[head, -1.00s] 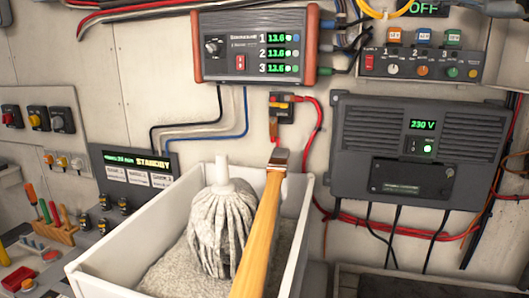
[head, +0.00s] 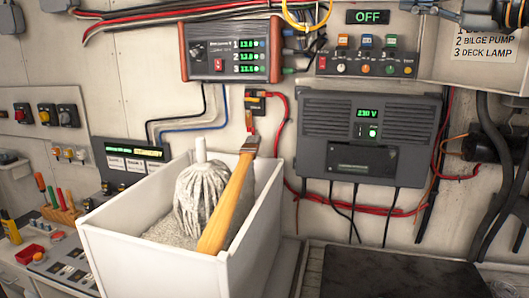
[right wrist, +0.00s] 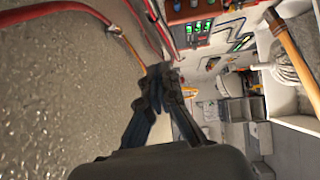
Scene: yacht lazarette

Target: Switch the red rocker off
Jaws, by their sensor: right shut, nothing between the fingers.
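Two red rockers show in the head view. The other red rocker (head: 218,65) is on the front of the red-ended three-line display box (head: 193,50). I cannot tell the position of either rocker. My right gripper (right wrist: 160,78) shows in the right wrist view, shut and empty, with the wall and a red cable beyond it. It touches neither rocker in view. My left gripper is not in view.
A white bin (head: 165,255) holds a mop head (head: 195,200) and a wooden-handled brush (head: 228,200) leaning up toward the wall. A dark 230 V unit (head: 415,115) hangs below the panel, with loose cables (head: 375,210) under it. A dark flat surface (head: 400,275) lies clear at lower right.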

